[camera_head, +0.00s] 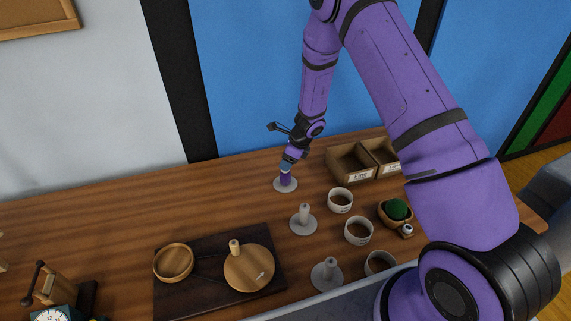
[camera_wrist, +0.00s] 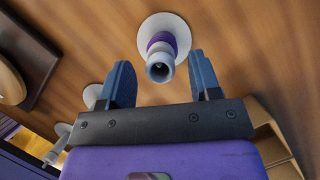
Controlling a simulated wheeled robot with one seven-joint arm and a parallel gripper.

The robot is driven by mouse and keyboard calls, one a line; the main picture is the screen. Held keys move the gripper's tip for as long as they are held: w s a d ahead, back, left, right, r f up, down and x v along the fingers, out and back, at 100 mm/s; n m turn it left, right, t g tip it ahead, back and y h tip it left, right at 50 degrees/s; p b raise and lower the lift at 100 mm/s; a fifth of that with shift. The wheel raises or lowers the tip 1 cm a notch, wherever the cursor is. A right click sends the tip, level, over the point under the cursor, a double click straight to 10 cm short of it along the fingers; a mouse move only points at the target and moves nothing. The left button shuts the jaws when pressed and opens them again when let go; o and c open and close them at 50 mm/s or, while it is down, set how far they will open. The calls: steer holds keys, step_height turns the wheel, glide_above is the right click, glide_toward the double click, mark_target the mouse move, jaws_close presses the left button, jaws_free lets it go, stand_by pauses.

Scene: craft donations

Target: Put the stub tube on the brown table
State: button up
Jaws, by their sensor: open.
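A short tube (camera_head: 286,180), purple with a pale grey end, stands upright on a round pale base on the brown table (camera_head: 90,225). I take it for the stub tube; whether it sits around a peg, I cannot tell. In the wrist view the tube (camera_wrist: 162,42) points its pale, hollow-looking end toward the camera. My gripper (camera_wrist: 160,65) is open, its blue fingers to the left and right of the tube's near end, with gaps on both sides. In the head view my gripper (camera_head: 288,164) is right above the tube, partly hiding its top.
Two grey peg stands (camera_head: 303,221) (camera_head: 327,275) are bare. White cups (camera_head: 341,201) (camera_head: 358,231), a green plant (camera_head: 396,209) and a divided wooden box (camera_head: 350,163) stand to the right. A dark board (camera_head: 208,258) carries wooden dishes. The table's left half is largely clear.

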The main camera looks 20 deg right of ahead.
steer(key=s+r+n, duration=0.4)
steer(key=s+r, duration=0.1)
steer(key=r, duration=0.6)
steer(key=s+d+r+n, duration=0.1)
steer(key=s+r+n, duration=0.35)
steer(key=r, duration=0.75)
steer(key=s+r+n, duration=0.3)
steer(key=s+r, duration=0.2)
steer(key=r, duration=0.6)
steer(key=s+d+r+n+t+h, duration=0.1)
steer(key=s+r+n, duration=0.2)
steer(key=s, duration=0.5)
steer(key=s+d+r+n+h, duration=0.1)
steer(key=s+r+n, duration=0.3)
steer(key=s, duration=0.4)
steer(key=s+d+r+n+t+h, duration=0.1)
steer(key=s+d+r+n, duration=0.2)
steer(key=s+n, duration=0.3)
steer(key=shift+s+r+t+h, duration=0.35)
steer(key=shift+s+r, duration=0.2)
steer(key=shift+s, duration=1.05)
steer(key=shift+d, duration=0.1)
